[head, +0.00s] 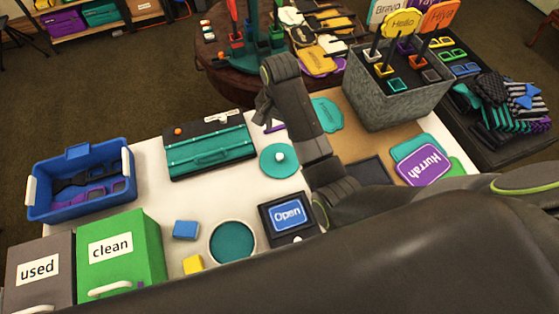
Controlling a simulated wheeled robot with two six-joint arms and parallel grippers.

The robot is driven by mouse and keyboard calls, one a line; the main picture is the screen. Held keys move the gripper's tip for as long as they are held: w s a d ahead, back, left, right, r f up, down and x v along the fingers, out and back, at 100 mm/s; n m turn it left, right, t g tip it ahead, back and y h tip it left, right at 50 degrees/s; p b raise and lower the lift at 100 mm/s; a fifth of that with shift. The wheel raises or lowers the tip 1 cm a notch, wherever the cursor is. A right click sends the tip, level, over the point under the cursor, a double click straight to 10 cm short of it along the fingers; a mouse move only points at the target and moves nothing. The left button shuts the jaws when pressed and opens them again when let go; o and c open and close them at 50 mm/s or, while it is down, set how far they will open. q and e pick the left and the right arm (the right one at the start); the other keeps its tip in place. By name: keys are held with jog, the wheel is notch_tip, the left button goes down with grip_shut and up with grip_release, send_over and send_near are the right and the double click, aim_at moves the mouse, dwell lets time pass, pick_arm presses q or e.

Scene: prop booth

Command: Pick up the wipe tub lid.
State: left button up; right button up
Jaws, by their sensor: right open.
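The wipe tub lid (279,160), a flat teal disc with a white knob, lies on the white table in the head view, left of my right forearm. The round tub (233,243) with a white rim and teal inside stands nearer to me, with no lid on it. My right gripper (262,110) is open, its fingers small and dark, above and beyond the lid in the picture and apart from it. I see nothing between its fingers. My left gripper is not in view.
A teal and black case (209,147) lies left of the lid. An "Open" sign (287,214) stands right of the tub. A blue bin (82,182), grey "used" box (40,270) and green "clean" box (122,250) stand left. A grey prop holder (393,98) stands right.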

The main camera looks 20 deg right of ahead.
jog(key=p, duration=0.1)
send_over(280, 156)
jog(key=f, duration=0.9)
jog(key=shift+s+a+f, duration=0.1)
jog(key=shift+s+f, duration=0.15)
jog(key=shift+w+f, duration=0.15)
jog(key=shift+f, duration=1.3)
jog(key=shift+w+f, duration=0.15)
jog(key=shift+f, duration=1.3)
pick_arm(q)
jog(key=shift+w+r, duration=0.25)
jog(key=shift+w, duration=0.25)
pick_arm(e)
grip_shut()
